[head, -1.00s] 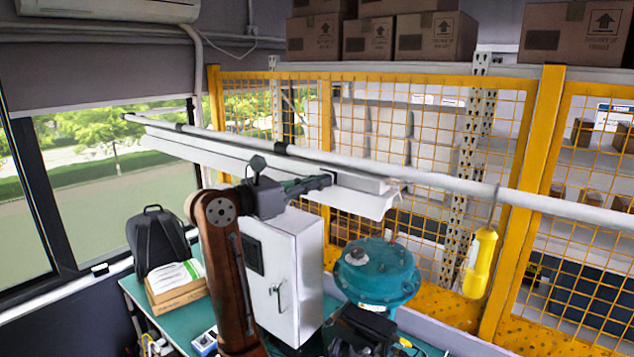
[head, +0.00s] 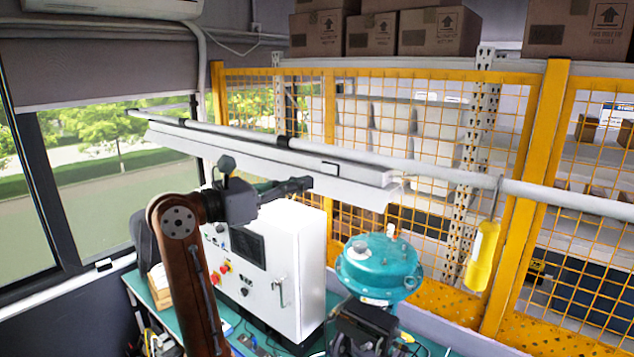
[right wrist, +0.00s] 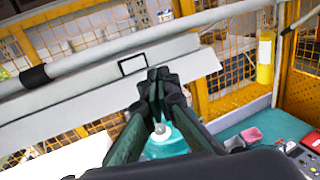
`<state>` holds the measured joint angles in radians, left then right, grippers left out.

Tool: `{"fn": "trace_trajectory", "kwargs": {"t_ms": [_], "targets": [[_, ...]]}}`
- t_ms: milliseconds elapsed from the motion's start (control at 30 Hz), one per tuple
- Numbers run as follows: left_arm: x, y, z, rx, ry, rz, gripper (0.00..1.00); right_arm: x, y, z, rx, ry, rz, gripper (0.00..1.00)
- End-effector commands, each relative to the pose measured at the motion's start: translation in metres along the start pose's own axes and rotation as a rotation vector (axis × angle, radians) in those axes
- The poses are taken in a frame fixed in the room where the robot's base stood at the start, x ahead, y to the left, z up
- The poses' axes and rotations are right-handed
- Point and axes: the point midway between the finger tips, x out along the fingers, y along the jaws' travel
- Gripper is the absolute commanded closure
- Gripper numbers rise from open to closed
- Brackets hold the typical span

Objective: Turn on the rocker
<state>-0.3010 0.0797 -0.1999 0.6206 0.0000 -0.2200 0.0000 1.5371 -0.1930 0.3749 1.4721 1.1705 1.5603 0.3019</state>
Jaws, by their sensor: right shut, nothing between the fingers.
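My right gripper (head: 300,185) is shut and empty, raised in front of the white lamp bar, above the white control cabinet (head: 310,250). In the right wrist view its fingertips (right wrist: 158,78) are together, just below a small black-framed rectangle (right wrist: 132,65) on the white lamp bar (right wrist: 75,95). Contact with the bar is not clear. My left gripper is out of view.
The cabinet has several buttons and a handle. A teal valve actuator (head: 380,268) stands on the bench to its right. A yellow pendant (head: 482,257) hangs from the pipe. A yellow mesh fence (head: 440,110) stands behind the bar.

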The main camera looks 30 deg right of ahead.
Motion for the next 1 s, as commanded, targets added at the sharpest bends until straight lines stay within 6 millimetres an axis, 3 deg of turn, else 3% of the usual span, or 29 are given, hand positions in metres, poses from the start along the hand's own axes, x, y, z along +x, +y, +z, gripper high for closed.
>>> {"fn": "trace_trajectory", "kwargs": {"t_ms": [200,333,1000], "targets": [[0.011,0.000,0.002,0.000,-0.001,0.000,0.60,-0.036,-0.012,-0.001,0.001,-0.001,-0.001,1.00],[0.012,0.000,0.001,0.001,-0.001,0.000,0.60,-0.047,-0.016,0.000,0.001,0.000,-0.003,1.00],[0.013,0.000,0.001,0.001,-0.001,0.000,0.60,-0.052,-0.017,0.000,0.001,0.000,-0.001,1.00]]}}
